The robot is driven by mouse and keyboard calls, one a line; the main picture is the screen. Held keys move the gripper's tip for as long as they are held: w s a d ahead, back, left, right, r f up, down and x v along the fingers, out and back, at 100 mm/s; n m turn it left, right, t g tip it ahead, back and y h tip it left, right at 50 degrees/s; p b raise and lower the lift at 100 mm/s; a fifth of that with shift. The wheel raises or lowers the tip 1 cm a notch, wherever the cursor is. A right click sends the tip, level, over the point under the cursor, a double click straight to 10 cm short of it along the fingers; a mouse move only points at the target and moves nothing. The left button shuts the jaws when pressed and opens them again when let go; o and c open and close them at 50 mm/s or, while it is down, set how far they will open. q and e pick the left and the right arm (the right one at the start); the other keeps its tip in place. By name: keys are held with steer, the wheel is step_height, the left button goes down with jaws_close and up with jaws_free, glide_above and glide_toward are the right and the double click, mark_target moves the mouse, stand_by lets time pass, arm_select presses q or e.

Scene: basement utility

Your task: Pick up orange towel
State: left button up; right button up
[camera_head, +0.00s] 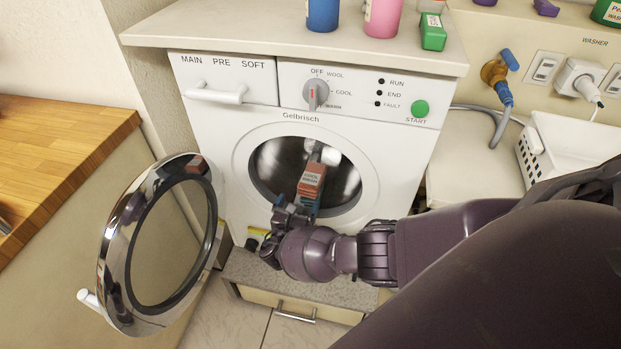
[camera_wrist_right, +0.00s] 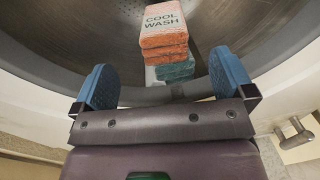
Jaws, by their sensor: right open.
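The orange towel (camera_head: 310,184) is folded into a block with a white label and sits in the drum opening of the white washer (camera_head: 390,155). In the right wrist view, the orange towel (camera_wrist_right: 163,52) shows layered folds and a label reading "COOL WASH". A teal folded cloth (camera_wrist_right: 176,70) lies just below it. My right gripper (camera_head: 295,207) is at the washer opening, in front of the towel. In the wrist view its blue fingers (camera_wrist_right: 165,84) are wide apart, with the towel ahead between them and nothing gripped. My left gripper is out of view.
The round washer door (camera_head: 108,250) stands open at the left. A white object (camera_head: 331,156) is inside the drum. Bottles and a green box (camera_head: 433,32) stand on the counter above. A white basket (camera_head: 565,145) is at the right. A wooden worktop (camera_head: 60,150) is at the left.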

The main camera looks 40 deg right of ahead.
mark_target(306, 190)
steer(key=x, duration=0.3)
steer(key=shift+w+d+f+b, duration=0.15)
steer(key=shift+d+f+b, duration=0.1)
steer(key=shift+d+b, duration=0.15)
steer(key=shift+w+d, duration=0.45)
steer(key=shift+d, duration=0.1)
steer(key=x, duration=0.1)
steer(key=b+x, duration=0.1)
steer(key=x, duration=0.2)
steer(key=shift+d+f+b, duration=0.1)
steer(key=shift+f+b, duration=0.2)
steer(key=shift+f, duration=0.1)
steer(key=shift+w+d+r, duration=0.1)
steer(key=shift+d, duration=0.05)
steer(key=shift+r, duration=0.15)
steer(key=c, duration=1)
